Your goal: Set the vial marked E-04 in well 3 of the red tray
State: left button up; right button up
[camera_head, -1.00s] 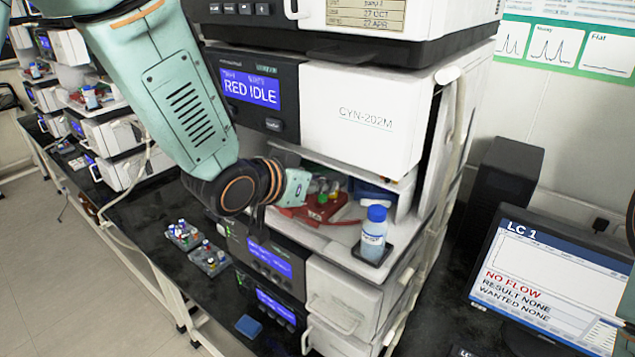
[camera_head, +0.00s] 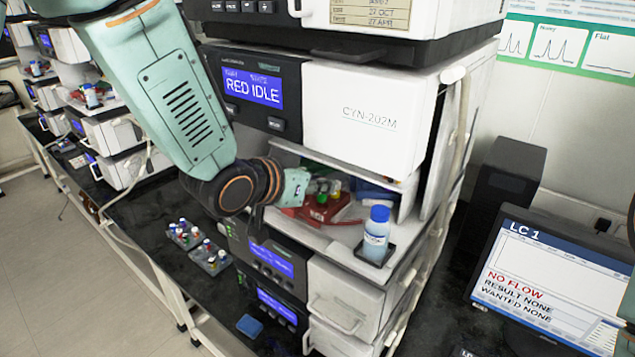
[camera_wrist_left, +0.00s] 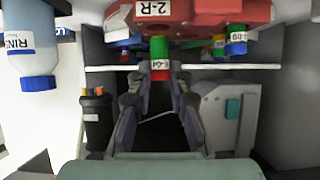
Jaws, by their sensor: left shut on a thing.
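The red tray (camera_head: 322,208) sits on the white shelf of the open bay under the white front panel. Several vials stand in it, with green, yellow and white showing on them. My left gripper (camera_head: 301,190) is at the tray's left end. In the left wrist view, which appears upside down, its fingers (camera_wrist_left: 160,84) are shut on the vial marked E-04 (camera_wrist_left: 160,52), with a green body and red cap. The vial's base end meets the red tray (camera_wrist_left: 215,16) in the picture; I cannot tell whether it is in a well. My right gripper is not in view.
A blue-capped bottle (camera_head: 376,232) stands on the shelf right of the red tray. The white panel (camera_head: 362,118) hangs above the bay. Grey racks with vials (camera_head: 210,258) are on the black bench at lower left. A monitor (camera_head: 550,280) stands at right.

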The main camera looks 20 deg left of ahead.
pick_arm(q)
jog(key=shift+s+d+f, duration=0.15)
jog(key=shift+f, duration=0.1)
jog(key=shift+f+b, duration=0.4)
jog(key=shift+f, duration=0.2)
jog(key=shift+f+b, duration=0.35)
jog(key=shift+b, duration=0.1)
dwell(0.4)
jog(key=o, duration=0.9)
